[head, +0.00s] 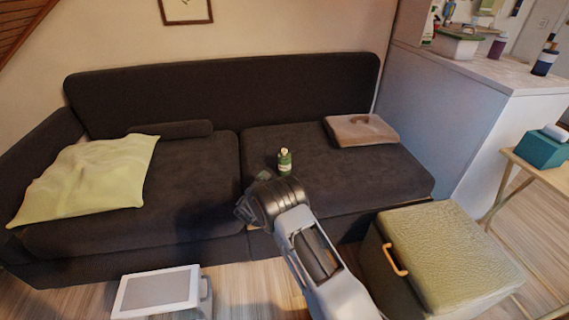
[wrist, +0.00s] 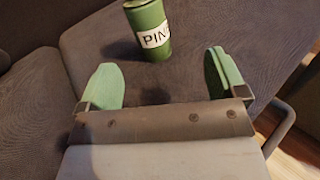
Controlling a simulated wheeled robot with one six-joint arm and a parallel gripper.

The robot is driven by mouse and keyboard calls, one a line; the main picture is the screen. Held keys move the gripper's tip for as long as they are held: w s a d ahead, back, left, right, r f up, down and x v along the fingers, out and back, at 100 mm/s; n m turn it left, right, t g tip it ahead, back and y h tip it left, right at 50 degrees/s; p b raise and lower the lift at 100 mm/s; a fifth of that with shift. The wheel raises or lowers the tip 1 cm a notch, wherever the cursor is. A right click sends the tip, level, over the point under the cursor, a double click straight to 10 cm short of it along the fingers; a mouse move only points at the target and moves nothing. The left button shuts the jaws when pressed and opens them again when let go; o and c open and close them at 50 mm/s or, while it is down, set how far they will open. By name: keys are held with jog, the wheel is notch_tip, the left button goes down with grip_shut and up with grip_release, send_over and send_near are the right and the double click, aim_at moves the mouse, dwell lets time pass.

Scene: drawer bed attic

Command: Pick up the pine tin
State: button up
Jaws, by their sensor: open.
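The pine tin (head: 285,162) is a small green can with a white label and a pale top, upright on the right seat cushion of the dark sofa. In the wrist view the tin (wrist: 149,28) stands just beyond the fingertips, roughly between them, with part of its label readable and its top cut off by the frame edge. My gripper (wrist: 164,82) is open, with two green fingers spread apart and nothing between them. In the head view my gripper (head: 250,200) is in front of the tin, near the sofa's front edge; its fingers are hard to make out there.
A brown folded cushion (head: 361,130) lies right of the tin, and a yellow cloth (head: 88,178) lies on the left seat. A green-topped box with an orange handle (head: 450,250) stands at front right. A white-framed box (head: 160,291) is on the floor. The seat around the tin is clear.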

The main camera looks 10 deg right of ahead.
aim_at(282, 165)
jog(key=shift+w+a+f+n+t, duration=0.25)
jog(key=shift+w+f+n+t, duration=0.3)
jog(key=shift+w, duration=0.1)
jog(key=b+x, duration=0.2)
jog(key=x, duration=0.4)
jog(key=shift+w+d+f+b, duration=0.1)
jog(key=shift+w+f+b, duration=0.05)
jog(key=shift+w+b, duration=0.15)
jog(key=shift+b+x, duration=1.25)
jog(key=shift+x, duration=1.05)
jog(key=shift+w+d, duration=0.35)
jog(key=shift+w, duration=0.3)
jog(key=shift+c, duration=0.3)
jog(key=shift+r, duration=0.25)
jog(key=c, duration=1)
